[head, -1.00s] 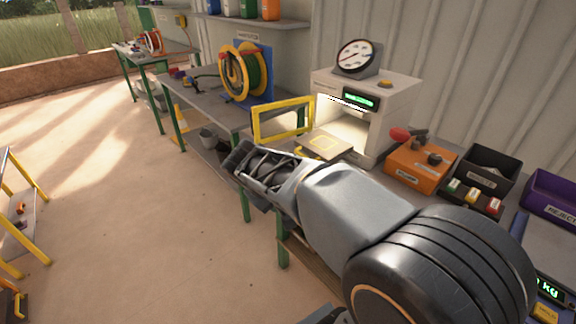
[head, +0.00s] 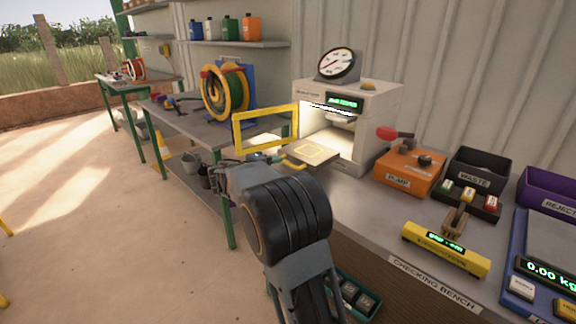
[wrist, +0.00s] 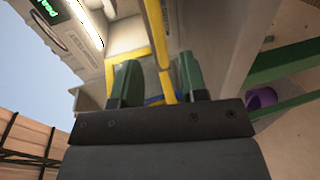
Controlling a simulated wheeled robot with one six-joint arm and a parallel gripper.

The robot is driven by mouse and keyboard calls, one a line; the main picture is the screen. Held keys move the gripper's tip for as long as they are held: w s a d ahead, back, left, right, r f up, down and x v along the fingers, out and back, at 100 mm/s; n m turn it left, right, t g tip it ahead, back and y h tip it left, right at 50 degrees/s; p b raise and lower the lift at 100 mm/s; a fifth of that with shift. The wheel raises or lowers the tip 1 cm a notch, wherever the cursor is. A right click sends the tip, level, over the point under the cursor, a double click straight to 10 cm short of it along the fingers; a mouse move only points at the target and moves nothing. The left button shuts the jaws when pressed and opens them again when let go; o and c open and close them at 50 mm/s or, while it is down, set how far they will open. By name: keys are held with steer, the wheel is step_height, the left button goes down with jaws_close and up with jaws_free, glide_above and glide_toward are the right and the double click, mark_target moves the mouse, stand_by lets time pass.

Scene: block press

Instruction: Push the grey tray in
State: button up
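The press (head: 345,115) is a white cabinet with a lit chamber and a green display. The grey tray (head: 312,153) sticks out of its front, with a yellow square outline on top and a yellow handle (head: 292,161) at its outer edge. A yellow guard frame (head: 265,128) stands swung out to the left of the opening. My gripper (head: 240,163) is in front of the press, left of the tray handle; my wrist partly hides it. In the wrist view its green fingers (wrist: 156,78) are apart, with yellow bars beyond them. Contact cannot be told.
An orange pump box (head: 408,168) with a red-knobbed lever stands right of the press. Beyond it are a black waste bin (head: 480,172), a yellow gauge (head: 445,248) and a blue scale (head: 535,255). A cable spool (head: 226,92) stands on the left bench.

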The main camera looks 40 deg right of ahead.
mark_target(288, 163)
steer(key=shift+x, duration=3.15)
steer(key=shift+a, duration=0.1)
jaws_close()
